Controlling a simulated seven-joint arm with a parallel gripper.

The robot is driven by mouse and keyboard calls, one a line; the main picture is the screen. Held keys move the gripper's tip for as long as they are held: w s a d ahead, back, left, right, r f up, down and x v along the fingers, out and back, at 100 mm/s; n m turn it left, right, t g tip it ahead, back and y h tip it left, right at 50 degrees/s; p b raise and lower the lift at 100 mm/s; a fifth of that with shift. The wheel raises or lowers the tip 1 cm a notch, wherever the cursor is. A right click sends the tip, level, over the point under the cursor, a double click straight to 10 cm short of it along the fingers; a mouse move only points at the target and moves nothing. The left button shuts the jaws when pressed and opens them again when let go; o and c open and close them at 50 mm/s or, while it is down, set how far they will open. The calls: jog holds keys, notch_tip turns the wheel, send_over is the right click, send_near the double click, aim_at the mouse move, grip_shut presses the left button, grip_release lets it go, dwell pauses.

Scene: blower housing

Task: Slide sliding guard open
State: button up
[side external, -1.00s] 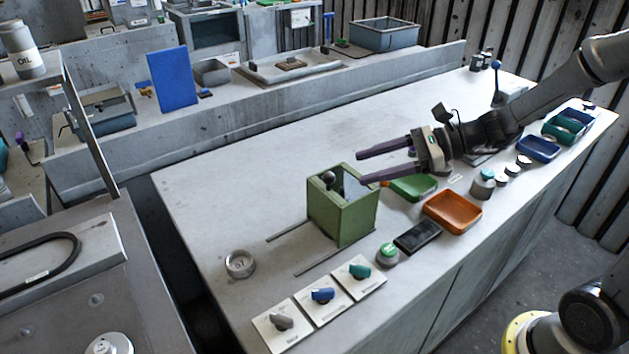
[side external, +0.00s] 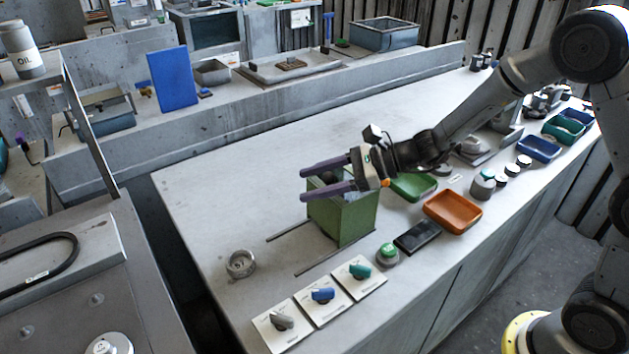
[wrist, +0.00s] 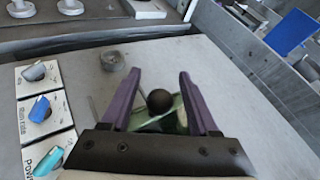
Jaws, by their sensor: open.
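The green box-shaped guard (side external: 343,217) stands on the grey bench, with two thin rails (side external: 318,260) running out from it toward the lower left. A dark round knob (wrist: 159,101) shows at the guard in the wrist view, between my fingers. My gripper (side external: 303,183) is open, its two purple fingers level over the top of the guard, pointing left. In the wrist view the fingers (wrist: 160,80) lie one on each side of the knob, with no visible contact. In the side view the fingers and hand partly hide the knob and the guard's top.
A round metal cup (side external: 240,264) sits left of the rails. Three knob switches (side external: 322,296) and a green button (side external: 388,254) stand in front. An orange tray (side external: 452,211), green tray (side external: 413,186) and black slab (side external: 417,237) lie to the right. The bench behind the guard is clear.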

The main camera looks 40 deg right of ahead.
grip_shut()
dwell(1.3)
